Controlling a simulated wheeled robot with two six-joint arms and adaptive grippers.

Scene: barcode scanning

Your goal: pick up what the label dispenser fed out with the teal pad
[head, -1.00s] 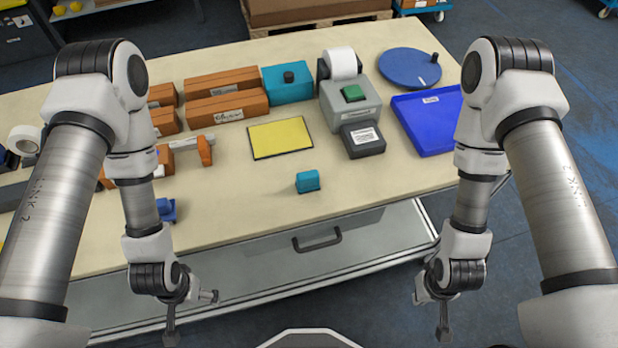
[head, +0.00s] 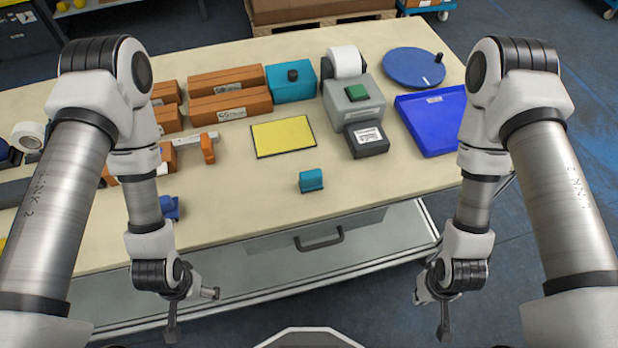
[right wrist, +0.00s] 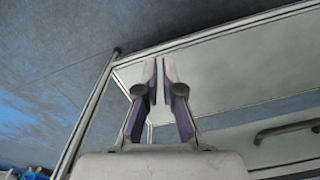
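The label dispenser (head: 352,106) is a grey box with a green button and a white roll (head: 346,63) behind it. A printed white label (head: 368,135) lies on the dark block at its front. The small teal pad (head: 311,180) stands on the table in front of the yellow sheet, touched by nothing. My left gripper (head: 190,314) hangs low before the table's front edge; its fingers are too unclear to judge. My right gripper (head: 432,316) hangs low at the right, away from the pad. In the right wrist view its fingertips (right wrist: 160,72) are nearly together, with nothing between them.
A yellow sheet (head: 283,136) lies mid-table. Brown boxes (head: 229,106) and a teal box (head: 291,83) stand behind it. A blue tray (head: 433,122) and round blue turntable (head: 412,68) are at the right. The front of the table around the teal pad is clear.

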